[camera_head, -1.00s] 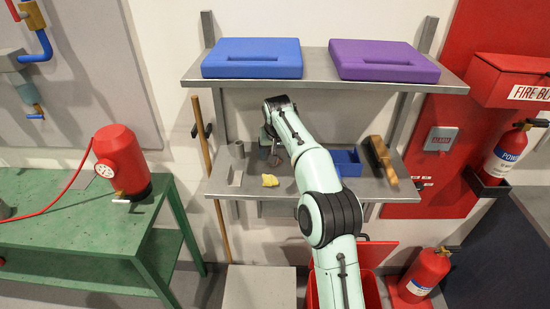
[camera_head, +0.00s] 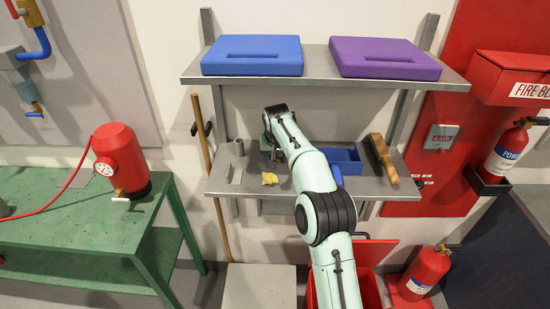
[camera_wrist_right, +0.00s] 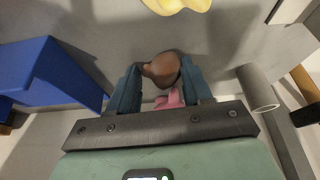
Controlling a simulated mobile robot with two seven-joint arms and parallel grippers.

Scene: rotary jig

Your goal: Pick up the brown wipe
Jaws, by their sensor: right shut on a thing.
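The brown wipe (camera_wrist_right: 162,69) is a small, rounded, crumpled brown piece in the right wrist view. It sits between the fingertips of my right gripper (camera_wrist_right: 161,88), which is shut on it. My left gripper is not in view.
A yellow crumpled piece (camera_head: 270,179) lies on the lower shelf. A blue bin (camera_head: 345,167) and a wooden brush (camera_head: 382,158) are to the right, and a grey tube (camera_head: 239,148) to the left. The upper shelf holds a blue case (camera_head: 252,58) and a purple case (camera_head: 384,61).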

